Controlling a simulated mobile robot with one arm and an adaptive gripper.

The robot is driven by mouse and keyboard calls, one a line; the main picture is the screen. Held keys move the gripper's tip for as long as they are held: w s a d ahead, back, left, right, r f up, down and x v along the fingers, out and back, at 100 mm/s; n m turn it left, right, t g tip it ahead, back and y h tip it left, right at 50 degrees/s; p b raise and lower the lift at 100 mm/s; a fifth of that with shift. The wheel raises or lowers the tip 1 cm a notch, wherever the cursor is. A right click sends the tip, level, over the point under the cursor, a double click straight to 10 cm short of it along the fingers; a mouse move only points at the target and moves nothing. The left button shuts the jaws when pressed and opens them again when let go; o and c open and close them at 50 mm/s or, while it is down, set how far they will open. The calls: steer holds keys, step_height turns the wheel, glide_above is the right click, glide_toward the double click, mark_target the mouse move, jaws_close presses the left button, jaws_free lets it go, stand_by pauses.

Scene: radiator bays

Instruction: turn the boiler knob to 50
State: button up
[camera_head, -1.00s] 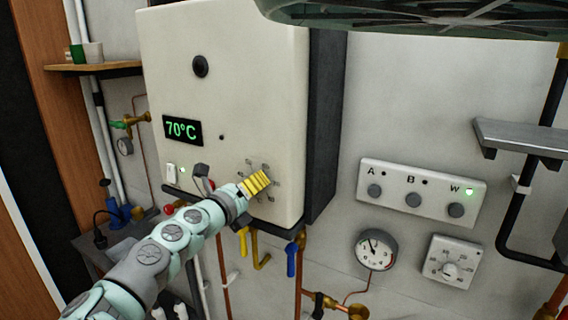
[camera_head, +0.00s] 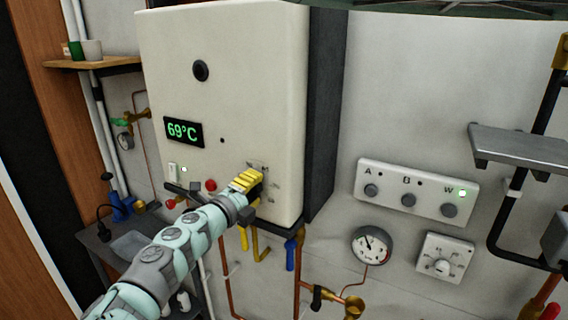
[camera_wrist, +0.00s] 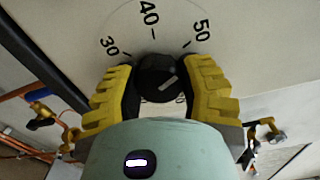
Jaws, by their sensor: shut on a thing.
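The boiler (camera_head: 250,80) is a large cream box with a green display (camera_head: 184,132) reading 69°C. In the wrist view, the dark round boiler knob (camera_wrist: 150,80) sits between my gripper's two yellow fingers, which are shut on its sides. The dial (camera_wrist: 168,18) shows 30 at the left, 40 at the top and 50 at the right. A pale mark lies on the knob's right part; which number it points to is unclear. In the head view, my gripper (camera_head: 247,181) covers the knob at the boiler's lower right.
A switch panel (camera_head: 437,203) with A, B and W stands right of the boiler, its W light green. Below it are a gauge (camera_head: 372,246) and a square dial (camera_head: 445,257). A grey shelf (camera_head: 520,147) juts out at right. Pipes and valves hang below the boiler.

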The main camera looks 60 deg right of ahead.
steer(key=shift+s, duration=0.1)
stand_by(0.3)
steer(key=o, duration=1.2)
steer(key=a, duration=1.2)
steer(key=shift+s, duration=0.4)
